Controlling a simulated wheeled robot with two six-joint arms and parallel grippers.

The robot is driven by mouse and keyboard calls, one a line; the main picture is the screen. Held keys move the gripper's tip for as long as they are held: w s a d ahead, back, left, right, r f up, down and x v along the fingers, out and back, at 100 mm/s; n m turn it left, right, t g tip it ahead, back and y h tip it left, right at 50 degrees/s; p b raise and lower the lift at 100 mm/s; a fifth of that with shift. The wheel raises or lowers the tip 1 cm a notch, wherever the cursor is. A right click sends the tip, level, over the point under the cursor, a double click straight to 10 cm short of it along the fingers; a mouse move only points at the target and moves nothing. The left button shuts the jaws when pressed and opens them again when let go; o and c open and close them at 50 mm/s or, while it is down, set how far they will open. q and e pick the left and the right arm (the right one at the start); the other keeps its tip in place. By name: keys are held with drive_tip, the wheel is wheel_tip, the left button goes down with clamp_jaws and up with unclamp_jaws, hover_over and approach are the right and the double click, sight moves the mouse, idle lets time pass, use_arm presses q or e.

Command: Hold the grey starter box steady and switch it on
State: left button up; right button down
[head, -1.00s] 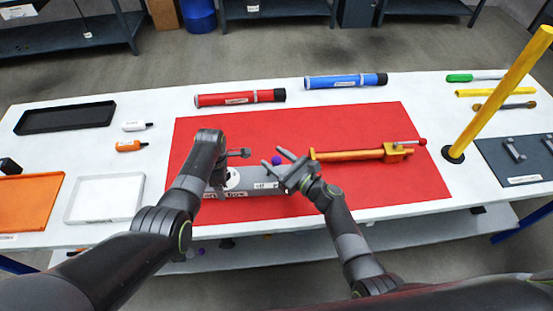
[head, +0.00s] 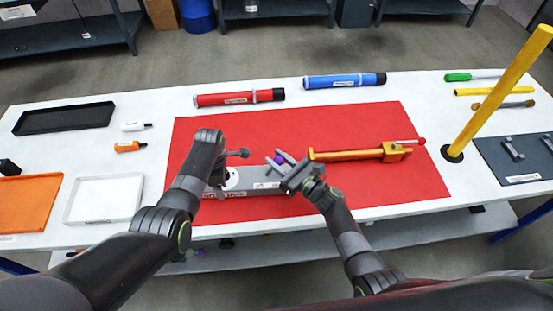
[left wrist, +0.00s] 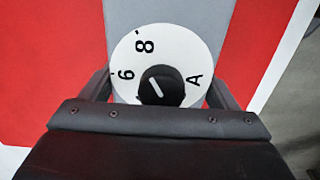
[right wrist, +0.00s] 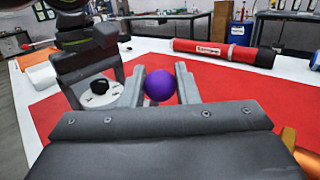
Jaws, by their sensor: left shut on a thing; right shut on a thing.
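The grey starter box (head: 258,183) lies on the red mat. A white dial (left wrist: 165,50) with a black knob and the marks 6, 8 and A shows on it in the left wrist view. My left gripper (head: 231,166) is shut on the box, one finger on each side of the dial. A purple ball knob (right wrist: 159,85) stands between the fingers of my right gripper (right wrist: 160,84), which is shut on it. The knob also shows in the head view (head: 288,157). My right gripper covers the box's right end and the knob's lower part.
An orange tool (head: 358,154) with a red-tipped handle lies right of the right gripper. Red (head: 238,97) and blue (head: 345,80) tubes lie behind the mat. A yellow post (head: 500,90) stands at right. Trays (head: 105,215) are at left. The mat's front right is clear.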

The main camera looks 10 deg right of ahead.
drive_tip(key=c, duration=1.1)
unclamp_jaws()
drive_tip(key=shift+c, duration=0.2)
drive_tip(key=shift+d, duration=0.1)
drive_tip(key=r+v, duration=0.1)
drive_tip(key=v, duration=1.1)
drive_tip(key=shift+f, duration=0.5)
use_arm(q)
drive_tip(key=o, duration=1.3)
